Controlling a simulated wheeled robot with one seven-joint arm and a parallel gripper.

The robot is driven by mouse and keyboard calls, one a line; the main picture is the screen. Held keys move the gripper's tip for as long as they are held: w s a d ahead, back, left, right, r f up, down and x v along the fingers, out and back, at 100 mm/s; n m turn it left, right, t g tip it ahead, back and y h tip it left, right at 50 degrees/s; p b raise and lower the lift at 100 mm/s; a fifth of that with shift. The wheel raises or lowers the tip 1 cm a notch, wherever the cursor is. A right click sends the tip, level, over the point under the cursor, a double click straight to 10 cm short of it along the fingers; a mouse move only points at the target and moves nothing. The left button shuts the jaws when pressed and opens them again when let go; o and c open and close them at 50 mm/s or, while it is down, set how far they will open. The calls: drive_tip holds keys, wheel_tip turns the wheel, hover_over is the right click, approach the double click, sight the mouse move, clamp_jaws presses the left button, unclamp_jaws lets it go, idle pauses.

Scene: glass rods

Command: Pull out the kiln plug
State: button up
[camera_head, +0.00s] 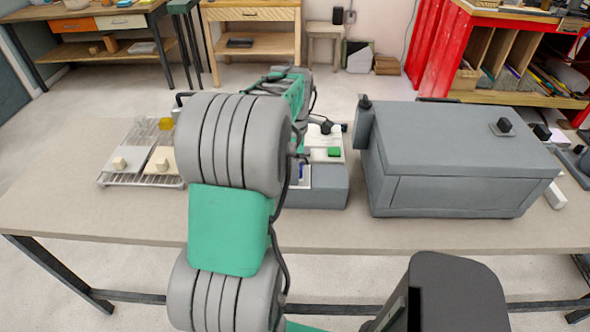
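The large grey box that looks like the kiln (450,150) stands on the right half of the table. A small black knob on a grey plate (505,126) sits on its top near the right; it may be the plug, but I cannot tell for sure. Another dark knob (365,102) tops the post at the box's left side. My grey and green arm reaches up left of the box, apart from it in the picture. My gripper cannot be made out clearly; the arm covers that area, and its fingers and anything in them are hidden.
A wire rack (111,180) with pale blocks stands on the table (120,215) at the left. A grey unit with a green button (333,152) stands between my arm and the box. The table's front strip is clear. A red shelf (433,50) stands behind right.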

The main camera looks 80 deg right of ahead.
drive_tip(key=shift+c, duration=0.2)
clamp_jaws()
idle(0.7)
idle(0.4)
drive_tip(key=shift+r+p, duration=2.25)
drive_tip(key=shift+r, duration=0.8)
